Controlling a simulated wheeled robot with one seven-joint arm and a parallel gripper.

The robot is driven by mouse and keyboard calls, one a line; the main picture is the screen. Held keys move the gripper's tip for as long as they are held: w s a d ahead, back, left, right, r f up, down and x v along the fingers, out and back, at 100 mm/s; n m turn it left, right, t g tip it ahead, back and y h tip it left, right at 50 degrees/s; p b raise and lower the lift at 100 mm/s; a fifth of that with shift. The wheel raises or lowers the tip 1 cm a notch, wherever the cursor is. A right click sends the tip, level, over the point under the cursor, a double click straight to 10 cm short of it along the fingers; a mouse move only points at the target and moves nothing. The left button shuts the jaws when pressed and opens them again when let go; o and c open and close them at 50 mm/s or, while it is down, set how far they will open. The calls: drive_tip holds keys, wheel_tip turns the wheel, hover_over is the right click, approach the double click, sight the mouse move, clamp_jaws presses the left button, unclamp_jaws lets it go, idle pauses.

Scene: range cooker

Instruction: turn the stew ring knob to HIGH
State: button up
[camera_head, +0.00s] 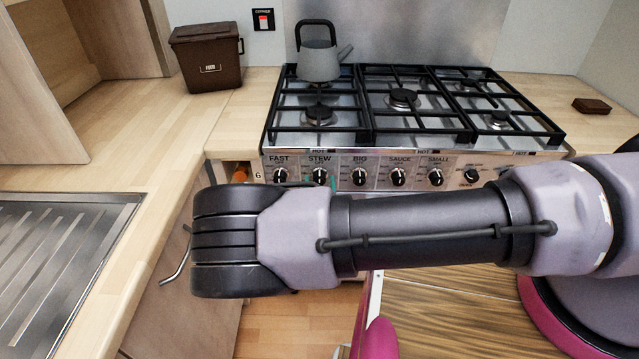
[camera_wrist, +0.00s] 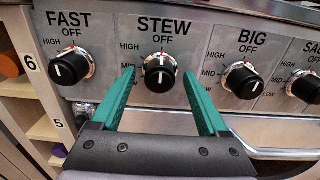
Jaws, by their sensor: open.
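The stew ring knob (camera_wrist: 160,75) is a black knob with a white line, on the cooker's front panel under the label STEW. Its line points up at OFF; HIGH is marked at its upper left. My gripper (camera_wrist: 163,76) has green fingers, open, one on each side of the stew knob in the wrist view. I cannot tell if the fingertips reach the knob; gaps show on both sides. In the head view the stew knob (camera_head: 319,176) shows above my arm, with a bit of green finger beside it.
The fast knob (camera_wrist: 69,69) is to the left and the big knob (camera_wrist: 242,81) to the right, both close to the fingers. An oven handle rail (camera_wrist: 270,152) runs below. A grey kettle (camera_head: 318,60) stands on the back left of the hob.

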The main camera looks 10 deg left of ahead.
drive_tip(key=shift+w, duration=0.1)
clamp_jaws()
idle(0.3)
drive_tip(key=n, duration=0.5)
drive_tip(key=shift+n, duration=0.3)
drive_tip(key=n, duration=0.5)
drive_tip(key=shift+n, duration=0.7)
unclamp_jaws()
